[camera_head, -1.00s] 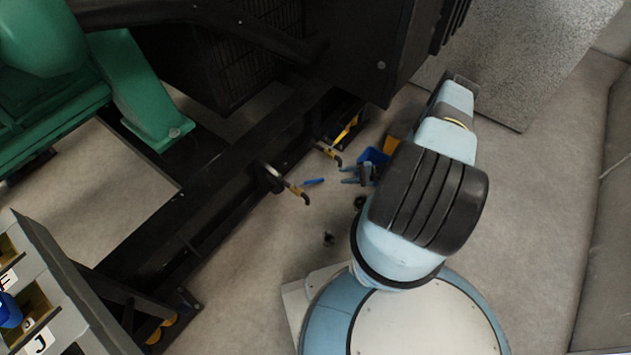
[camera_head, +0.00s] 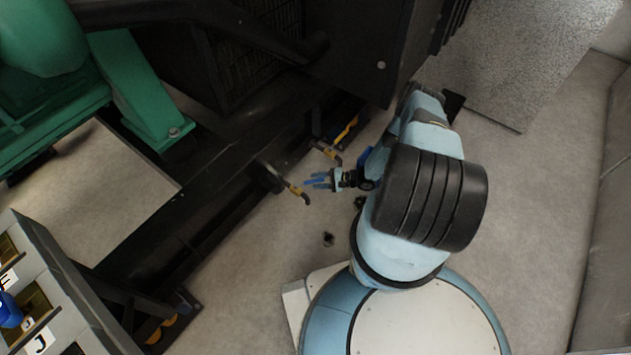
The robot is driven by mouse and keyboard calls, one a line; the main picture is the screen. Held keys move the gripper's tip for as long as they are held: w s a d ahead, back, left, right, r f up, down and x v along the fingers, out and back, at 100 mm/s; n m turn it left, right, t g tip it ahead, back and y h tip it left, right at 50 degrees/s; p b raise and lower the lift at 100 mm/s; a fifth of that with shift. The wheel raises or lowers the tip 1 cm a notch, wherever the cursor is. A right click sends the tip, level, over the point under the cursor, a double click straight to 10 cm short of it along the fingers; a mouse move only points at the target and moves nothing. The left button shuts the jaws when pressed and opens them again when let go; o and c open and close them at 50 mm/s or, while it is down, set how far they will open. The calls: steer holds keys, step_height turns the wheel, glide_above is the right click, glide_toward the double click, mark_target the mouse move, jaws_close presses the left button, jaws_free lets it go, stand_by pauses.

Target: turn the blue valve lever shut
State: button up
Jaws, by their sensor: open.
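The blue valve lever (camera_head: 308,182) is a small blue bar beside the black base rail, close to a brass pipe end. My gripper (camera_head: 317,180) reaches in from the right with its fingers open. The fingers are at the lever and overlap it in this view, hiding most of it. I cannot tell whether they touch it or whether the lever lies fully between them.
Two brass pipe ends (camera_head: 299,192) (camera_head: 328,151) stick out from the black rail (camera_head: 215,190) near my gripper. A green machine (camera_head: 140,85) stands at upper left. A lettered grey bin rack (camera_head: 60,290) is at lower left. Open floor (camera_head: 255,270) lies below my gripper.

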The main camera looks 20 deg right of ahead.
steer(key=shift+x, duration=0.95)
steer(key=shift+c, duration=0.4)
jaws_close()
